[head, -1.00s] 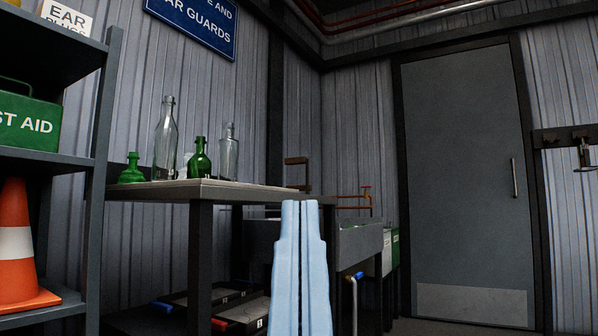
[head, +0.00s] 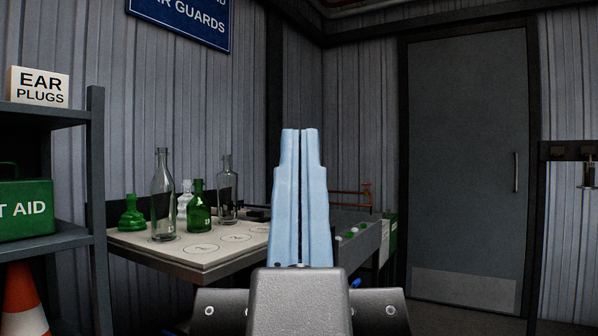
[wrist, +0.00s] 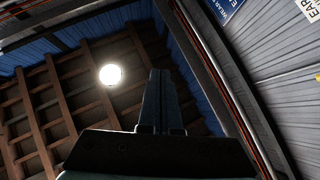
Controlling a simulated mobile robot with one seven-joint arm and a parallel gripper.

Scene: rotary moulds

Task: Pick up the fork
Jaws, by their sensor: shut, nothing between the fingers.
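No fork can be made out in the head view or the wrist view. My gripper (head: 301,132) stands upright in the middle of the head view, its two pale blue fingers shut together and empty. In the wrist view my gripper (wrist: 159,75) shows dark against the ceiling, pointing up. It is in front of the right end of the table and hides part of the area behind it.
A table (head: 165,252) at left bears clear bottles (head: 163,205), a green bottle (head: 199,210) and a green chess-piece-like object (head: 132,213). A grey trough (head: 362,246) stands behind my gripper. Shelves (head: 95,180) stand at far left. A closed door (head: 465,180) is at right.

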